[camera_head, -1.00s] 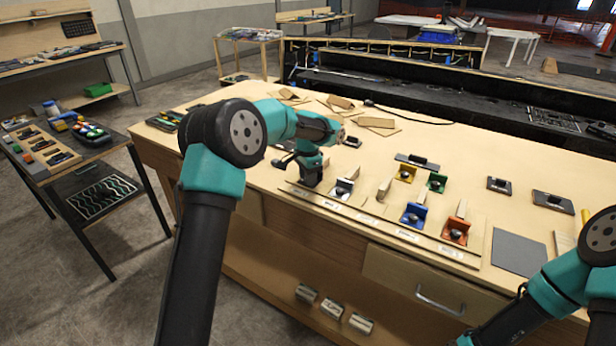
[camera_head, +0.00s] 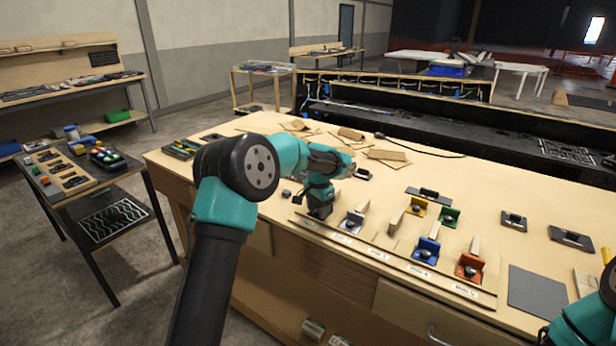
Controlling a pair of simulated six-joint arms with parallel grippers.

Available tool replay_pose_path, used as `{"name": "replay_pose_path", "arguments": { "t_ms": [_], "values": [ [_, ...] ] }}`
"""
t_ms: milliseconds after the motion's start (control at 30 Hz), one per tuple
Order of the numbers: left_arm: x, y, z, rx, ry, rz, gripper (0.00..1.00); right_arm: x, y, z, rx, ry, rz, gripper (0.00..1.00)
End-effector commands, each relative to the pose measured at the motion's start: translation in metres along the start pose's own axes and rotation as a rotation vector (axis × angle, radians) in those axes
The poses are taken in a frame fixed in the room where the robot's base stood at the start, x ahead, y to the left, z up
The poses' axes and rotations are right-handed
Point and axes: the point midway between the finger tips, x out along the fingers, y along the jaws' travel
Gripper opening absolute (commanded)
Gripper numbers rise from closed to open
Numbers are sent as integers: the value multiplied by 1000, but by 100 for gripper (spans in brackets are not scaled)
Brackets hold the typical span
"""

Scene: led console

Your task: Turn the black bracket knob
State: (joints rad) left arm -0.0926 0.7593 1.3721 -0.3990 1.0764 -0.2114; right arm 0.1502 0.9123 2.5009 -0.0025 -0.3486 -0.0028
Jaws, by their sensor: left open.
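A black piece with a raised middle (camera_head: 428,195) lies on the bench behind the yellow bracket (camera_head: 416,206) and green bracket (camera_head: 449,217); it may be the black bracket, but its knob is too small to make out. My left gripper (camera_head: 319,212) points down over the bench's left part, beside the silver bracket (camera_head: 352,222) with a dark knob. My left gripper is open; its fingers are dark and hard to separate, and I see nothing held. What lies directly beneath it is hidden. My right gripper is out of view; only part of that arm shows at lower right.
A blue bracket (camera_head: 427,252) and an orange bracket (camera_head: 468,267) stand along the labelled front strip, with wooden pieces behind them. Black plates (camera_head: 514,221) and a grey mat (camera_head: 537,292) lie to the right. Cardboard scraps (camera_head: 387,155) lie at the back.

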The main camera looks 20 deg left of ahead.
Motion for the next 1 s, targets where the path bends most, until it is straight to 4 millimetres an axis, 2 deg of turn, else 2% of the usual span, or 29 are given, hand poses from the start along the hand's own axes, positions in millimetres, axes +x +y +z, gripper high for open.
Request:
{"name": "replay_pose_path", "arguments": {
  "t_ms": [167,1000],
  "values": [
    [0,0,0,-143,-1,1,53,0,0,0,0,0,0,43],
    [-130,0,-1,-146,1,1,53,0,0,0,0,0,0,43]
  ]
}}
